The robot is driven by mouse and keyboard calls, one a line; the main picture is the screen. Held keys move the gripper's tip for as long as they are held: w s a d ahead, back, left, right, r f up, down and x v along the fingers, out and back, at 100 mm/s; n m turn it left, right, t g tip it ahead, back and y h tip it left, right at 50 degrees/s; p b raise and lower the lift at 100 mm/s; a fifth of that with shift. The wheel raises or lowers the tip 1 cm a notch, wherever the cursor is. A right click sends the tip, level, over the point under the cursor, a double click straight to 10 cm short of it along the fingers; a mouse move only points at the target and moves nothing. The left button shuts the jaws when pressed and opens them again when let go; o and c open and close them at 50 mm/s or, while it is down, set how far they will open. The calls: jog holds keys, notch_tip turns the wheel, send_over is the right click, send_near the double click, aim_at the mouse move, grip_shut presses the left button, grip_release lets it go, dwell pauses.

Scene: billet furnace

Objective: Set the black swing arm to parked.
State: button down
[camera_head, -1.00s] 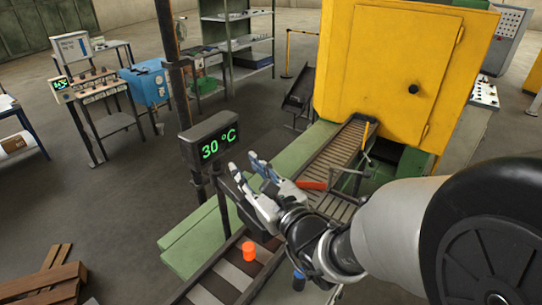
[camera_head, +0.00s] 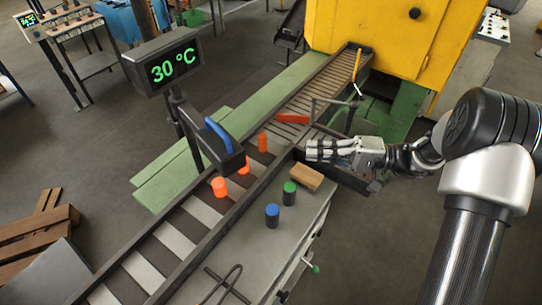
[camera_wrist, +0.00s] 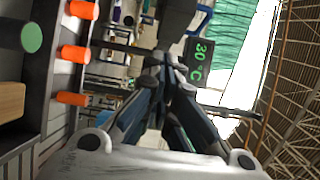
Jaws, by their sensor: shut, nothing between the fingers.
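A black arm (camera_head: 204,141) with a blue handle (camera_head: 218,134) reaches from the post under the temperature display out over the left side of the conveyor; it looks like the black swing arm. Its end is a dark block. My gripper (camera_head: 309,150) is to the right of it, clearly apart, over the conveyor's right edge, fingers pointing left. In the wrist view my gripper (camera_wrist: 168,75) has its fingers together with nothing between them.
The display (camera_head: 173,64) reads 30 °C. Orange cylinders (camera_head: 219,187) stand on the conveyor. A green-topped cylinder (camera_head: 289,193), a blue-topped one (camera_head: 272,216) and a wooden block (camera_head: 305,178) are on the grey bench. The yellow furnace (camera_head: 400,40) is behind; a red bar (camera_head: 292,118) crosses the conveyor.

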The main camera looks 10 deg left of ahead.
jog(key=s+a, duration=0.4)
jog(key=a, duration=0.8)
jog(key=shift+s, duration=0.4)
jog(key=shift+a+f, duration=0.1)
